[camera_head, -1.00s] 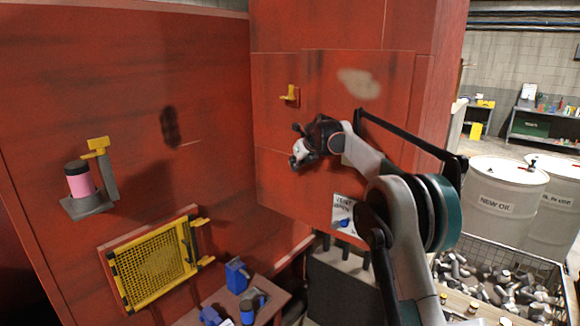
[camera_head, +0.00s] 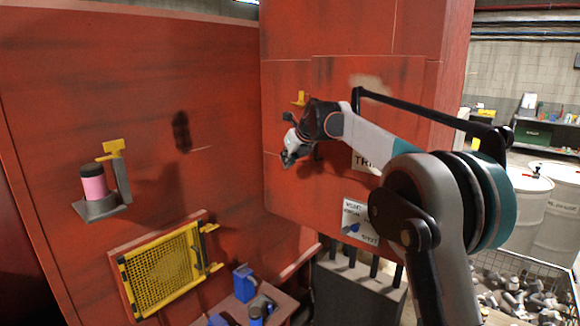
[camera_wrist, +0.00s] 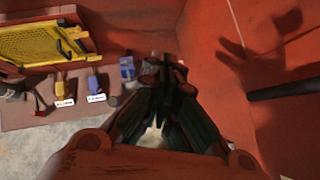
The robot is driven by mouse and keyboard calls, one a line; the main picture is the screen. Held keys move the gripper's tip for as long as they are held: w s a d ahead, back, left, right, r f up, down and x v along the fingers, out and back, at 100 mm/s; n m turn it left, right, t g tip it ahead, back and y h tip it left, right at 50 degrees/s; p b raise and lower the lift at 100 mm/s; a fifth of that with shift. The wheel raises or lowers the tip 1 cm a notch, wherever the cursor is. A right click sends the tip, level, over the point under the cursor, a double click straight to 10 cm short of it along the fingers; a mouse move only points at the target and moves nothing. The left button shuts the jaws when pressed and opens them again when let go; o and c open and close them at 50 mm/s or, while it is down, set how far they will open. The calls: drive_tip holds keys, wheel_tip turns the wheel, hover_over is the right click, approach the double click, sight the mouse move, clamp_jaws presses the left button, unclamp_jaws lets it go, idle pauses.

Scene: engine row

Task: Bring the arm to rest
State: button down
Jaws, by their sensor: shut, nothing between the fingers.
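My gripper (camera_head: 290,157) is at the end of my raised arm, in front of the red panel (camera_head: 345,200) in the head view. It is shut and empty. In the wrist view my gripper (camera_wrist: 164,68) points down past the red wall, with its fingertips together and nothing between them. My arm is bent at the elbow and reaches left across the panel. The gripper hangs in free air, and its shadow falls on the red wall in the wrist view.
A pink canister (camera_head: 94,184) stands on a wall bracket at left. A yellow mesh guard (camera_head: 163,270) hangs below it. Blue objects (camera_head: 244,282) sit on a low bench. A yellow handle (camera_head: 300,98) is on the panel behind my arm. White drums (camera_head: 527,198) and a parts crate (camera_head: 500,262) are at right.

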drive_tip(key=s+d+f+n+h+b, duration=0.1)
drive_tip(key=s+d+f+n+b, duration=0.3)
drive_tip(key=s, duration=0.6)
drive_tip(key=s+d+f+n+b, duration=0.2)
drive_tip(key=s+f+n+b, duration=0.3)
drive_tip(key=s, duration=0.4)
drive_tip(key=s+d+f+n+h+b, duration=0.1)
drive_tip(key=s+d+f+n+b, duration=0.1)
drive_tip(key=s+n+b, duration=0.6)
drive_tip(key=s+d+f+n+b, duration=0.2)
drive_tip(key=s+f+n+b, duration=0.1)
drive_tip(key=s+f, duration=0.7)
drive_tip(key=s+d+f+n+h+b, duration=0.1)
drive_tip(key=s+d+f+n+b, duration=0.1)
drive_tip(key=s+f+n, duration=0.4)
drive_tip(key=s+d+f+n+h+b, duration=0.1)
drive_tip(key=s+f+n+b, duration=0.3)
drive_tip(key=s+f, duration=0.9)
drive_tip(key=shift+s+d+f+n+g+b, duration=0.3)
drive_tip(key=shift+s+d+f+b, duration=0.05)
drive_tip(key=shift+s+d, duration=0.35)
